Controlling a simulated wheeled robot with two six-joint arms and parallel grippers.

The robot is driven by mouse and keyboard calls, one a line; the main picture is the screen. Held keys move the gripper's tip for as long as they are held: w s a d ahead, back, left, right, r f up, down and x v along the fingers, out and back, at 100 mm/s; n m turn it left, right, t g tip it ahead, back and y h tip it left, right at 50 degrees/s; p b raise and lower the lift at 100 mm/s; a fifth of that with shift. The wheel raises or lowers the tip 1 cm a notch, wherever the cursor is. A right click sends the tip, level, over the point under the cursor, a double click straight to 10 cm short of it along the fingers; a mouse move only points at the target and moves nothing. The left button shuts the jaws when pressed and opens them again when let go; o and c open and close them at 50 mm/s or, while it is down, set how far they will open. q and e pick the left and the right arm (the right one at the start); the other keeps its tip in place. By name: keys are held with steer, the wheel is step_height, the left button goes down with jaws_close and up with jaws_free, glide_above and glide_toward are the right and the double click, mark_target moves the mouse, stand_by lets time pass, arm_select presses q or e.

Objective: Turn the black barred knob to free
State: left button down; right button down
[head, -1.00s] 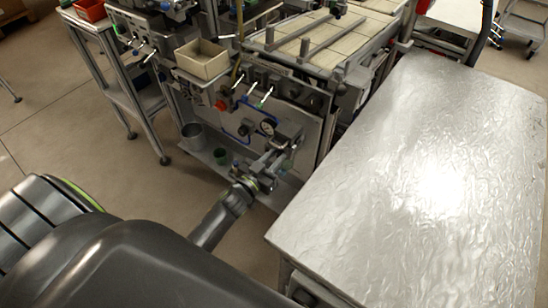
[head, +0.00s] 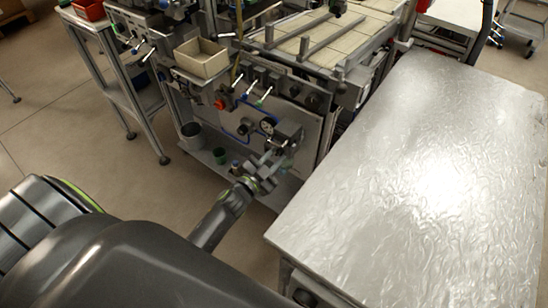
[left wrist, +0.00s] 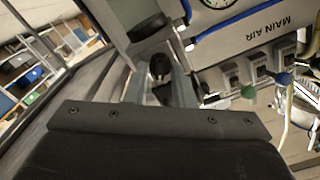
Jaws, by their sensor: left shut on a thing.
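The black barred knob (left wrist: 160,67) shows in the left wrist view between my left fingertips, with its end facing the camera. In the head view my left gripper (head: 270,163) reaches up to the lower front panel of the machine and hides the knob. The left gripper (left wrist: 161,82) is shut on the knob; its two grey fingers stand on either side of it. Which marking the knob points to cannot be read. My right gripper is not in view.
Blue tubing and a "MAIN AIR" panel (left wrist: 240,42) with green and blue levers lie close to the right in the wrist view. A foil-topped table (head: 400,190) stands on the right.

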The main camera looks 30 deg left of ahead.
arm_select(q)
steer(key=m+b, duration=0.1)
steer(key=m, duration=0.4)
steer(key=shift+d+f+m, duration=0.1)
steer(key=shift+m, duration=0.2)
steer(key=m+b, duration=0.1)
steer(key=m, duration=0.4)
steer(key=shift+f+m+b, duration=0.1)
steer(key=shift+m+b, duration=0.2)
steer(key=c, duration=1.3)
jaws_free()
steer(key=shift+o, duration=0.2)
steer(key=shift+s, duration=0.15)
steer(key=s+a+b, duration=0.2)
steer(key=s+b, duration=0.1)
steer(key=s, duration=1.4)
steer(key=shift+a, duration=0.2)
